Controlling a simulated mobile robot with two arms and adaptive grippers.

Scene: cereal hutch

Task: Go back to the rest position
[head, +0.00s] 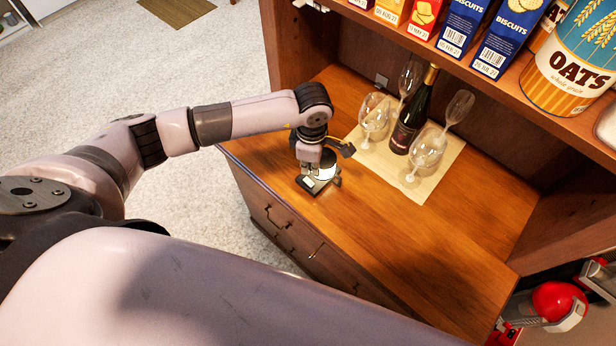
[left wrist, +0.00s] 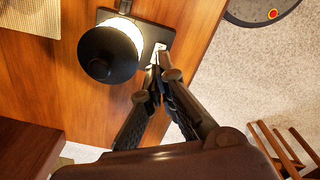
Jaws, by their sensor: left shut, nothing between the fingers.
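My left gripper (head: 318,170) points down over the front left part of the wooden hutch counter (head: 450,240). A small lit lamp with a dark base (head: 308,184) stands right by it. In the left wrist view the fingers (left wrist: 157,78) are together with nothing held. The lamp's round dark shade (left wrist: 108,55) is just left of the fingertips. The fingertips overlap the edge of the lamp's dark base in that view; I cannot tell whether they touch it.
A wine bottle (head: 411,118) and several glasses stand on a pale mat (head: 433,186) behind the gripper. Biscuit boxes (head: 507,38) and an oats canister (head: 570,65) fill the shelf above. The right part of the counter is clear. Open floor (head: 190,75) lies left of the hutch.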

